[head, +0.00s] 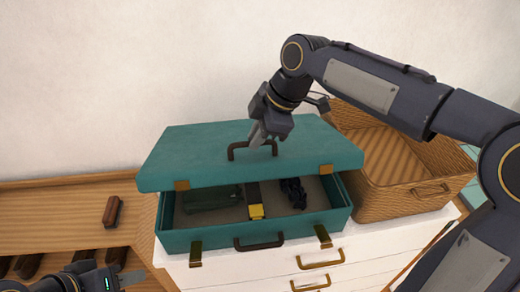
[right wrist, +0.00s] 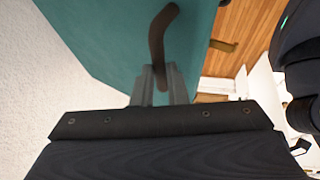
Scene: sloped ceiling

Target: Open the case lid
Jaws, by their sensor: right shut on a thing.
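A teal case stands on a white drawer unit in the head view. Its lid (head: 200,155) is tilted partly open, raised above the case body (head: 270,234). A dark green item, a yellow-and-black item and a black item lie inside. My right gripper (head: 262,142) is shut on the brown lid handle (head: 238,150) at the top of the lid. The handle (right wrist: 158,45) also shows between its fingers in the right wrist view, against the teal lid (right wrist: 110,40). My left gripper (head: 128,275) is low at the left of the head view, apart from the case, its fingers seemingly spread.
A woven basket (head: 375,175) stands right of the case, close to the lid. A brown brush-like object (head: 112,211) lies on the wooden surface (head: 60,215) at the left. The white drawer unit (head: 275,273) is below the case. A pale wall is behind.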

